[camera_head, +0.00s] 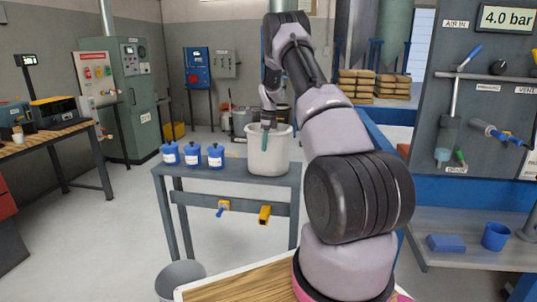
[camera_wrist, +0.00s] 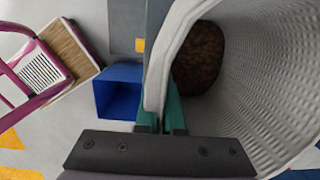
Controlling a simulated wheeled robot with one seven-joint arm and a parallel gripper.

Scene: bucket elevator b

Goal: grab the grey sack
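The grey sack (camera_head: 270,158) stands upright and open-topped on the grey bench (camera_head: 225,181), at its right end. My gripper (camera_head: 267,131) points down at the sack's near rim; one teal finger shows against its outside. In the wrist view the sack's ribbed inner wall (camera_wrist: 270,85) fills the right side, with a dark brown load at its bottom. The two teal fingers of my gripper (camera_wrist: 160,108) lie close together on either side of the rim and appear shut on it. The fingertips are partly hidden by the rim.
Several blue jars (camera_head: 192,154) stand on the bench left of the sack. Yellow and blue fittings (camera_head: 264,215) project from its front rail. A grey bucket (camera_head: 180,277) stands on the floor in front. A panel (camera_head: 480,100) with a shelf rises at right. Open floor lies left.

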